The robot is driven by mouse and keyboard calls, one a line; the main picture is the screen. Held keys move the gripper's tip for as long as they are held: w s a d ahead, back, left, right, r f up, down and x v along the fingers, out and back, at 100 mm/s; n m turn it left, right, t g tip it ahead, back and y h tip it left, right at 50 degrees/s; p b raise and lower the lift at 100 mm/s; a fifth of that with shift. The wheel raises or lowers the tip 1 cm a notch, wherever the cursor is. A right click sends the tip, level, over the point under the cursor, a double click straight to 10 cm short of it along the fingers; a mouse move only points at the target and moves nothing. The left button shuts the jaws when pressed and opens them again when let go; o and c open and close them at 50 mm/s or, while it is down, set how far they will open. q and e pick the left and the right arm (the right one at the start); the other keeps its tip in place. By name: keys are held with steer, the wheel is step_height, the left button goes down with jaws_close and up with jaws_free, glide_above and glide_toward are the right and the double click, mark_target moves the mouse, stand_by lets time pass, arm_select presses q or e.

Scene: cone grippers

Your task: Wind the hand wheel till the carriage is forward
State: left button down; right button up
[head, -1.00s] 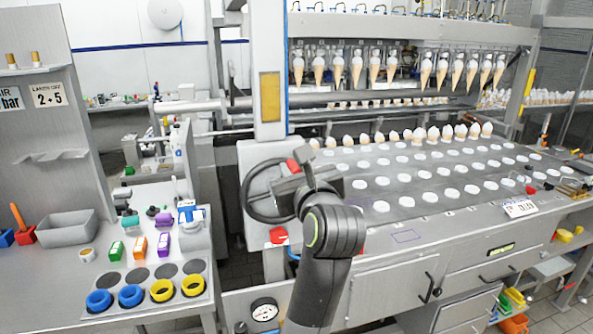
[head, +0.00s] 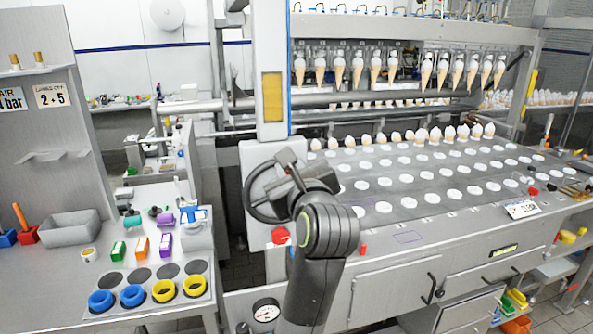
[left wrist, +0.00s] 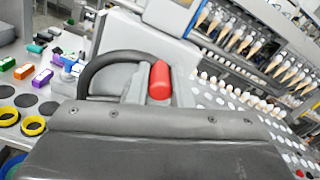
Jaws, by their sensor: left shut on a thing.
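The black hand wheel (head: 249,196) is on the face of the machine's left column. Its rim also shows in the left wrist view (left wrist: 90,72). My left gripper (head: 284,166) is at the wheel's upper right, and its dark body covers part of the wheel. In the left wrist view the wheel's red handle (left wrist: 159,80) stands between my grey fingers, which are shut on it. The handle is hidden in the head view. A row of cones (head: 400,68) hangs from the overhead bar; I cannot tell for sure which part is the carriage. My right gripper is not in view.
A red button (head: 281,235) is below the wheel, and a pressure gauge (head: 266,310) is lower down. The flat plate with white discs (head: 385,182) lies to the right. A side bench with blue and yellow rings (head: 164,290) is at the left.

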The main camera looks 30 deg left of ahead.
arm_select(q)
steer(key=shift+s+a+n, duration=0.2)
steer(key=shift+s+n, duration=0.05)
steer(key=shift+n, duration=0.25)
steer(key=shift+s+a+n, duration=0.25)
steer(key=shift+n, duration=0.05)
steer(key=c, duration=1.3)
jaws_free()
